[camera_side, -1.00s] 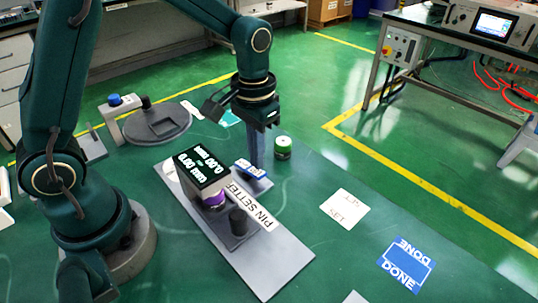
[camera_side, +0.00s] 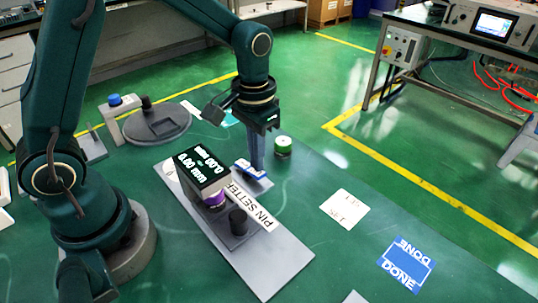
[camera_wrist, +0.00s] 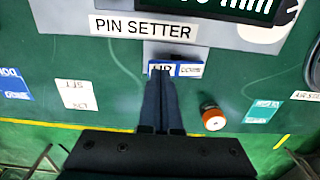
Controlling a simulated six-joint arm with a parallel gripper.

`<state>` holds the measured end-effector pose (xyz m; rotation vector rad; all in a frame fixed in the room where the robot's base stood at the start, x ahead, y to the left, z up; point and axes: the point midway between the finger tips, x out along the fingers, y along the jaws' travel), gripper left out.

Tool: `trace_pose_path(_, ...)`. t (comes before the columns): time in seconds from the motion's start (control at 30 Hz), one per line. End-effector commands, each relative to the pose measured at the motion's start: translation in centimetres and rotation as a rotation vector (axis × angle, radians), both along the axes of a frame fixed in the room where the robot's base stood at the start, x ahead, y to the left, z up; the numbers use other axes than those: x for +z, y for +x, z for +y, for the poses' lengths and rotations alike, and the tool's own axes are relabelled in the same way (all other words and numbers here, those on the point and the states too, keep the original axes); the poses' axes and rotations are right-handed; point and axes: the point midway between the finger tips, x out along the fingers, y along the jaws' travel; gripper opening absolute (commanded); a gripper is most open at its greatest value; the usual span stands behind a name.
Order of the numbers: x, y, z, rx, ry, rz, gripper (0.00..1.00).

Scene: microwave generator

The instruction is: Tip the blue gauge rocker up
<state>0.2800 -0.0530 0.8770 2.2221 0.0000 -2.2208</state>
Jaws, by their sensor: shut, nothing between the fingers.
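The blue and white gauge rocker (camera_side: 246,167) sits on a small grey plate beside the PIN SETTER device. In the wrist view the rocker (camera_wrist: 190,70) shows two labelled halves, the left one seemingly reading "UP". My gripper (camera_side: 257,170) is shut and empty, pointing down at the rocker. In the wrist view its fingertips (camera_wrist: 161,74) overlap the left, "UP" half and partly hide it. I cannot tell whether they touch it. The dark display (camera_side: 202,166) on the device appears to read 0.00 mm.
A white card (camera_side: 344,208) and a blue DONE card (camera_side: 406,264) lie on the green table. A round grey fixture (camera_side: 157,122) stands behind the device.

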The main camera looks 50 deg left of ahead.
Motion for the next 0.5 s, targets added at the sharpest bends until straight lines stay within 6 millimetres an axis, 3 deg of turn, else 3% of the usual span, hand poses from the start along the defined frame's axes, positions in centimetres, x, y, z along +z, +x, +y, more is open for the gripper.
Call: trace_pose_path(0.5, -0.80, -0.04, 0.00, 0.000, 0.000, 0.002, 0.00)
